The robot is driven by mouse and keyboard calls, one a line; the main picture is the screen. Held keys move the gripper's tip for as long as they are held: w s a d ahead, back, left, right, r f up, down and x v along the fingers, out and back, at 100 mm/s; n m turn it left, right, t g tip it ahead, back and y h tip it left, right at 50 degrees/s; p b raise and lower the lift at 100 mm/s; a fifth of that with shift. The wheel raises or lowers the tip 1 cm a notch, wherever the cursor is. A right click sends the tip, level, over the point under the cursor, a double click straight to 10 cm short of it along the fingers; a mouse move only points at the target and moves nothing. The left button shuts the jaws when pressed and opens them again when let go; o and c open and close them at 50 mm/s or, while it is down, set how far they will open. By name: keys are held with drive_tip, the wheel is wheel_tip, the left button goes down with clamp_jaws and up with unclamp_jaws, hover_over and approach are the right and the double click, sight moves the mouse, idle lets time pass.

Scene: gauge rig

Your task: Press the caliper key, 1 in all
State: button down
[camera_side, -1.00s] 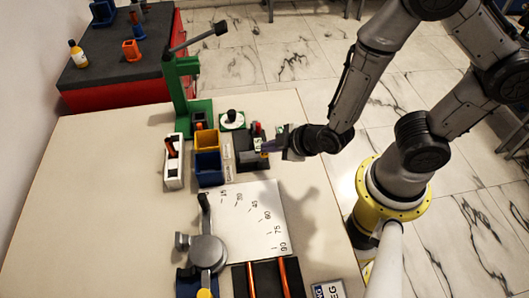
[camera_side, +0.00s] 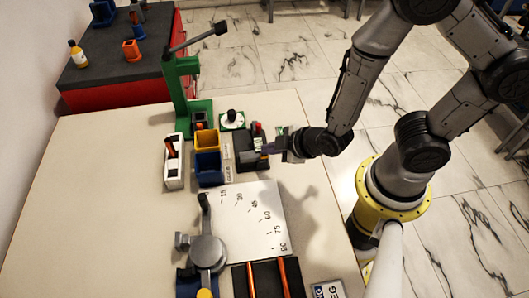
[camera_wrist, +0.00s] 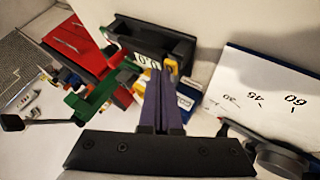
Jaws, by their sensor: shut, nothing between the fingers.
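The caliper (camera_side: 246,150) is a dark unit with a small light display, right of the blue bin in the side view. In the wrist view its dark body (camera_wrist: 150,38) lies just beyond my fingers, with a white display (camera_wrist: 143,61) showing digits. A small yellow part, which may be the key, (camera_wrist: 172,66) sits beside the display. My gripper (camera_wrist: 161,72) is shut and empty, its purple fingertips very near the display and yellow part. It shows in the side view (camera_side: 268,147) at the caliper's right side. I cannot tell whether the fingertips touch it.
Yellow and blue bins (camera_side: 207,163) and a white holder (camera_side: 173,162) stand left of the caliper. A green stand (camera_side: 182,85) and a round dial (camera_side: 232,120) are behind. The white angle plate (camera_side: 262,225) lies in front. The table's left side is clear.

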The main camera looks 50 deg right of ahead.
drive_tip(key=shift+r, duration=0.8)
drive_tip(key=shift+r, duration=2.55)
